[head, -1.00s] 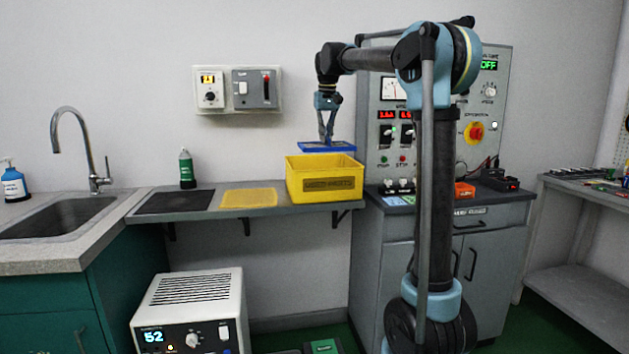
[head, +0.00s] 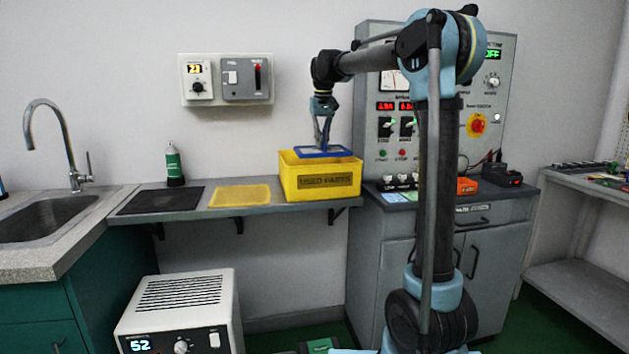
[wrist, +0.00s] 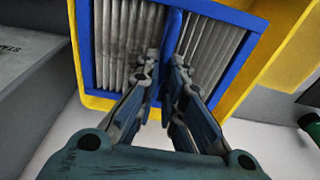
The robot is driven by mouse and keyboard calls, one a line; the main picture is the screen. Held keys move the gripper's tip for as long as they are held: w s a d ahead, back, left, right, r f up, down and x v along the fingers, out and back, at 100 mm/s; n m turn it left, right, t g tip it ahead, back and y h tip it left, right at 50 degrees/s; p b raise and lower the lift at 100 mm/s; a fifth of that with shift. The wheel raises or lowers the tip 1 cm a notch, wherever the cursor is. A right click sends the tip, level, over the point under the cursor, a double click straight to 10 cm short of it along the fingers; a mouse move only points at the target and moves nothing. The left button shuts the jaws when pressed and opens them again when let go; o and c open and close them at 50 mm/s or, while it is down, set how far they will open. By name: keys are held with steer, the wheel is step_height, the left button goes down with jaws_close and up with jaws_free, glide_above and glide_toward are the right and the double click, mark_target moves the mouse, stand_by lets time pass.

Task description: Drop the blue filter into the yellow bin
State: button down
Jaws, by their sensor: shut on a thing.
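The blue filter (head: 322,151) is a flat blue frame with pale pleats, held roughly level at the mouth of the yellow bin. My gripper (head: 322,143) points down from above and is shut on the filter's middle bar. In the wrist view my gripper (wrist: 163,75) grips that bar, and the filter (wrist: 245,21) lies over the yellow bin (wrist: 287,42). The yellow bin (head: 321,182) stands on the wall shelf with a "USED PARTS" label on its front. Whether the filter touches the bin's rim I cannot tell.
A yellow mat (head: 240,196), a dark mat (head: 160,200) and a green bottle (head: 174,164) are on the shelf (head: 200,212) left of the bin. A control panel cabinet (head: 375,65) stands close on the right. A white box unit (head: 185,300) is on the floor below.

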steer(key=shift+f, duration=0.45)
steer(key=c, duration=1.6)
jaws_free()
steer(key=shift+c, duration=0.2)
step_height(320, 180, up, 12)
steer(key=s, duration=0.1)
steer(key=shift+s+d, duration=0.15)
steer(key=shift+d, duration=0.05)
steer(key=shift+f, duration=0.1)
